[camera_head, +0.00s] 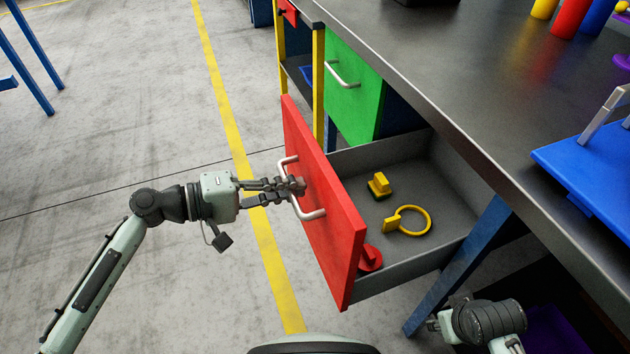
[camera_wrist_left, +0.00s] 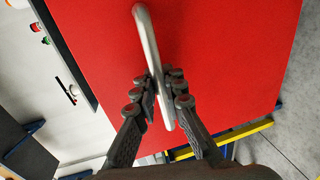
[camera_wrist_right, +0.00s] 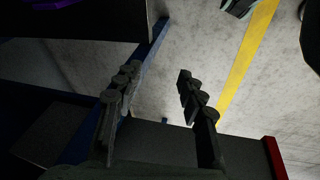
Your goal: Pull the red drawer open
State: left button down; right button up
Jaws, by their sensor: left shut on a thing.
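The red drawer (camera_head: 323,215) is pulled out from under the workbench, and its grey inside shows. It holds a yellow block-like piece (camera_head: 379,186), a yellow ring with a tab (camera_head: 408,220) and a red piece (camera_head: 370,259) by the front. My left gripper (camera_head: 292,187) is shut on the drawer's metal handle (camera_head: 313,214). In the left wrist view the fingers (camera_wrist_left: 162,98) close around the handle bar (camera_wrist_left: 148,45) in front of the red face. My right gripper (camera_wrist_right: 158,85) is open and empty, low by the bench's blue leg.
The green drawer (camera_head: 354,88) sits behind the red one. A blue tray (camera_head: 592,172) and coloured bobbins (camera_head: 570,18) are on the dark workbench top (camera_head: 440,60). A blue leg (camera_head: 459,266) stands right of the drawer.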

pick_arm(q)
jog(key=shift+v, duration=0.85)
pick_arm(e)
jog(key=shift+s+d+r, duration=0.1)
jog(key=shift+s+r, duration=0.1)
jog(key=shift+r, duration=0.35)
pick_arm(q)
jog(key=shift+f, duration=0.2)
jog(key=c, duration=1.7)
grip_release()
jog(key=shift+o, duration=0.6)
pick_arm(e)
jog(key=shift+w, duration=0.25)
pick_arm(q)
jog(key=v, duration=1.2)
pick_arm(e)
jog(key=shift+s, duration=0.1)
